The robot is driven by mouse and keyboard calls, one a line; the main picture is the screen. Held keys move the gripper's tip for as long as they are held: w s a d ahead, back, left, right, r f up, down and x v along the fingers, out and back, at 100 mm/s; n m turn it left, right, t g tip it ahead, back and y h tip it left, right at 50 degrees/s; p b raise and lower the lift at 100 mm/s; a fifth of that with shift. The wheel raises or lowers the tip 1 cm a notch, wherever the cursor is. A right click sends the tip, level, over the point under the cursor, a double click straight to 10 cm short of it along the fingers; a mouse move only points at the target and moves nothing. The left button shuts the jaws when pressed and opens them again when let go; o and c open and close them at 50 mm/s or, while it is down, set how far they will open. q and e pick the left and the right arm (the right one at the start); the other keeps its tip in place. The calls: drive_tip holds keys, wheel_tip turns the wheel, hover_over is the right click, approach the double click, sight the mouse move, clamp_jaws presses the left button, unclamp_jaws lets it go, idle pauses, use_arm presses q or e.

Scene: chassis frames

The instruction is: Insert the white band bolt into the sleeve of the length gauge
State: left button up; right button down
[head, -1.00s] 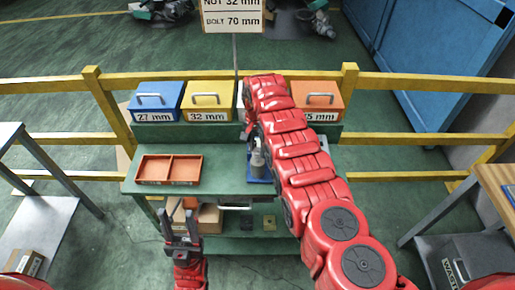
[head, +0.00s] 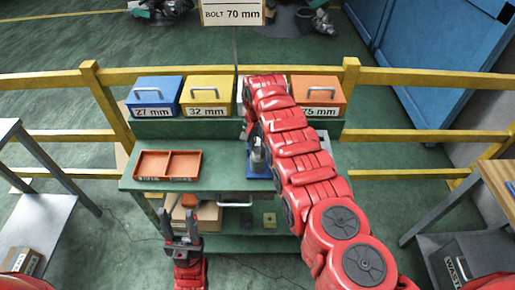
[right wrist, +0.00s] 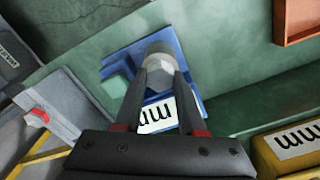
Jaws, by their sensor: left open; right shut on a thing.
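In the right wrist view my right gripper (right wrist: 161,76) is shut on a grey bolt (right wrist: 159,58) with a six-sided head. The bolt is over the blue base of the length gauge (right wrist: 190,60), which carries a white label reading "mm". In the head view the gauge (head: 257,172) stands on the green bench, partly hidden by my right arm. I cannot tell whether the bolt's shank is inside the sleeve, and its white band is not visible. My left gripper (head: 181,241) is open and empty, low in front of the bench.
Blue (head: 154,91), yellow (head: 208,91) and orange (head: 318,91) boxes with handles stand along the bench's back. An orange two-part tray (head: 167,151) lies on the left of the bench (head: 222,178). A yellow rail (head: 420,82) runs behind. The bench between tray and gauge is clear.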

drive_tip(key=shift+f, duration=0.2)
drive_tip(key=shift+c, duration=2.1)
unclamp_jaws()
drive_tip(key=shift+w+r, duration=0.1)
drive_tip(key=shift+r, duration=0.55)
wheel_tip(320, 180, up, 16)
drive_tip(key=p, duration=0.1)
drive_tip(key=shift+p, duration=0.35)
